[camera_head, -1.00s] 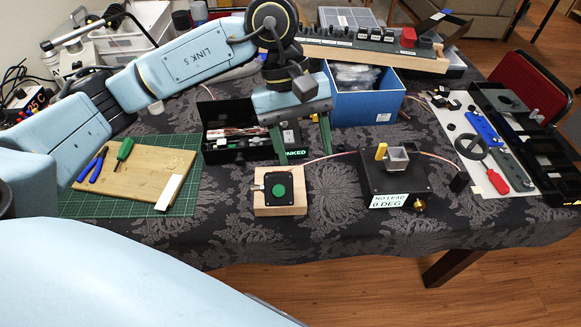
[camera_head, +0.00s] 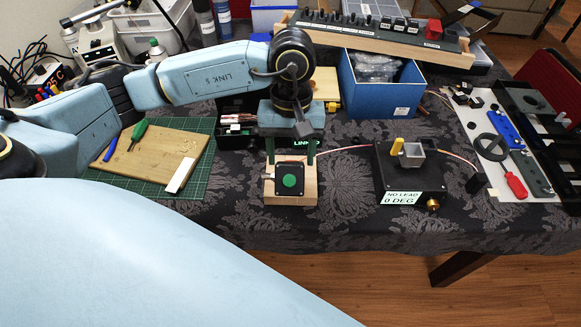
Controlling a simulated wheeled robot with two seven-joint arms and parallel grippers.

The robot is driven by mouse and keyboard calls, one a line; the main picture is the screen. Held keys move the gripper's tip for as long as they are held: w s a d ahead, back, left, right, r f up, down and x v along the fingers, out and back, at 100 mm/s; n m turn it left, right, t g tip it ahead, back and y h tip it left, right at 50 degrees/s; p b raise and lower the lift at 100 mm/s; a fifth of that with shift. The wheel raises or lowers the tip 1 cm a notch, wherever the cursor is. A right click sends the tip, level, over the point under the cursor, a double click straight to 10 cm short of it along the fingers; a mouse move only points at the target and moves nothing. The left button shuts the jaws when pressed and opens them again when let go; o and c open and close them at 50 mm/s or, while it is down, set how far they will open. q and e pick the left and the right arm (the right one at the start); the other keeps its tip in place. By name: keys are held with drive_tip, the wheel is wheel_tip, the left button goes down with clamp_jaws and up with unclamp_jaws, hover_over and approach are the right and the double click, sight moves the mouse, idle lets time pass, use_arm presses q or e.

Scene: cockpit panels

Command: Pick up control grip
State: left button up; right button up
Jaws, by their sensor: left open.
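My left gripper (camera_head: 291,158) is open, pointing down. Its two green fingers sit at the back of a small wooden block (camera_head: 305,195) that carries a black box with a round green button (camera_head: 290,181), one finger toward each side. I cannot tell whether they touch it. No part is clearly marked as the control grip. A black box (camera_head: 385,175) with a "NO LEAD 0 DEG" label, a yellow lever (camera_head: 397,146) and a grey square cup (camera_head: 412,154) stands to the right. My right gripper is not in view.
A cutting board (camera_head: 160,160) with pliers and a green screwdriver (camera_head: 138,132) lies on a green mat at left. A blue bin (camera_head: 380,97) and a switch panel (camera_head: 380,35) stand behind. Tools lie on a white board (camera_head: 470,125) at right. Patterned cloth in front is clear.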

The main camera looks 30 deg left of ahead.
use_arm(q)
drive_tip(key=shift+s+d+f, duration=0.1)
drive_tip(key=shift+s+f, duration=0.05)
drive_tip(key=shift+f, duration=0.65)
drive_tip(key=shift+s+f, duration=0.1)
drive_tip(key=shift+f, duration=0.65)
drive_tip(key=shift+c, duration=0.2)
drive_tip(key=c, duration=0.8)
drive_tip(key=shift+r, duration=0.1)
